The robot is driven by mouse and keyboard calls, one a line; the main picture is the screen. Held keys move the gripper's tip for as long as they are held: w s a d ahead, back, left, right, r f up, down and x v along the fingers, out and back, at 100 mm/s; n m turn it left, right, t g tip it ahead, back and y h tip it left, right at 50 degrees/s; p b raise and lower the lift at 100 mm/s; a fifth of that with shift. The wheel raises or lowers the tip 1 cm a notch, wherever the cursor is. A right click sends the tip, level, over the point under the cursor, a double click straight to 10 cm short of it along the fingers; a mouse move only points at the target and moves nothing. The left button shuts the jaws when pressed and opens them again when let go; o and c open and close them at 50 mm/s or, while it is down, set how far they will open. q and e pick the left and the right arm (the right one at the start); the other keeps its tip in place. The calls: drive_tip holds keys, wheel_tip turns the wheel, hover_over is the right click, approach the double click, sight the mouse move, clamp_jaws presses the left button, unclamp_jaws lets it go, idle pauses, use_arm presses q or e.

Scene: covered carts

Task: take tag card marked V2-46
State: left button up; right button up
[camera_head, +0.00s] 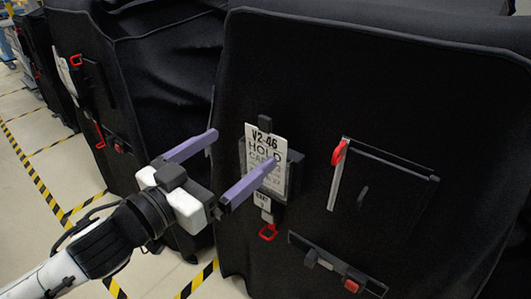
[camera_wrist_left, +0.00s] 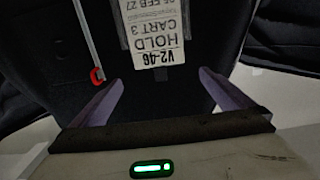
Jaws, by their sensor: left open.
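The white tag card (camera_head: 281,180) marked V2-46 HOLD hangs upright in a dark holder on the front of the black covered cart (camera_head: 400,90). It also shows upside down in the left wrist view (camera_wrist_left: 157,40), beyond and between the fingers. My left gripper (camera_head: 238,160) is open, with two purple fingers pointing at the card. One finger overlaps the card's lower part in the head view; I cannot tell whether it touches. In the left wrist view the gripper (camera_wrist_left: 158,95) has nothing between its fingertips. My right gripper is not in view.
A red-tabbed clear pocket (camera_head: 338,153) is right of the card. Another covered cart (camera_head: 160,80) stands left. The floor (camera_head: 50,165) at left is open, with striped tape.

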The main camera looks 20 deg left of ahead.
sight(264, 133)
use_arm(q)
drive_tip(key=x, duration=0.3)
drive_tip(key=shift+w+p, duration=0.25)
drive_tip(key=shift+p, duration=0.05)
drive_tip(key=shift+f+p+x, duration=0.2)
drive_tip(key=shift+x, duration=1.4)
drive_tip(key=shift+f+p+x, duration=0.2)
drive_tip(key=shift+x, duration=1.35)
drive_tip(key=shift+d, duration=0.1)
drive_tip(key=shift+c, duration=0.4)
drive_tip(key=c, duration=1.2)
drive_tip(key=shift+r, duration=0.1)
